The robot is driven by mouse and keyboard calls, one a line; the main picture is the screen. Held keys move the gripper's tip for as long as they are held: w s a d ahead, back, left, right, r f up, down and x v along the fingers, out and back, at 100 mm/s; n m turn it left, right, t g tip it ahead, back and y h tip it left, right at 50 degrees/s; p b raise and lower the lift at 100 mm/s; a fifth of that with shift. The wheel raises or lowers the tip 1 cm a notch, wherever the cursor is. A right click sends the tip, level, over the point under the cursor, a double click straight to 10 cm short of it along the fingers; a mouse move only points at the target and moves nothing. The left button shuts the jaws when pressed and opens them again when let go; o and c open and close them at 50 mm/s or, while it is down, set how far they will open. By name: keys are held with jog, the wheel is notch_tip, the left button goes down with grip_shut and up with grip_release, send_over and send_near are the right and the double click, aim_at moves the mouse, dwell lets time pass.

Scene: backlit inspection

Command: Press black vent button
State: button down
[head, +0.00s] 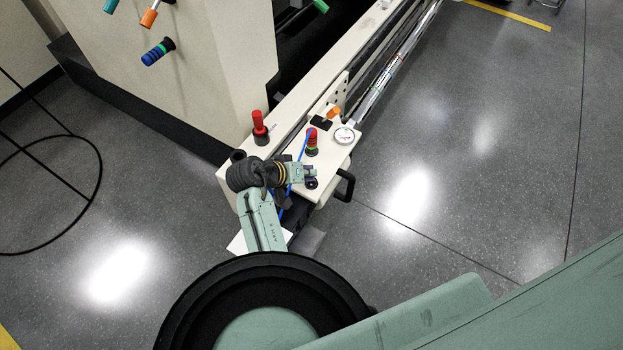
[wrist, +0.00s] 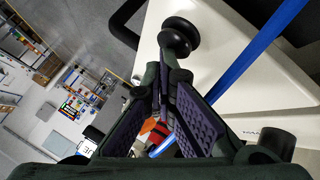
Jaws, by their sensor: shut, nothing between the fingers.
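A black round button (head: 311,184) sits at the front end of a cream panel (head: 335,156). In the wrist view, a black round-headed button (wrist: 180,34) stands just beyond the fingertips; I take it for the same one. My gripper (head: 313,173) is over this end of the panel, right by the button, and partly covers it in the head view. In the wrist view my gripper (wrist: 166,78) is shut and empty, its purple-padded fingers meeting at the tips. I cannot tell whether the tips touch the button.
A red-and-green stacked button (head: 311,146), an orange-handled lever (head: 332,113) and a round gauge (head: 344,135) stand farther back on the panel. A red knob (head: 259,122) rises to the left. A black handle (head: 347,186) sticks out at right. Open floor (head: 450,190) lies right.

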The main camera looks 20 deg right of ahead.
jog(key=shift+r+p, duration=0.65)
notch_tip(320, 180, up, 5)
jog(key=p, duration=0.5)
dwell(0.7)
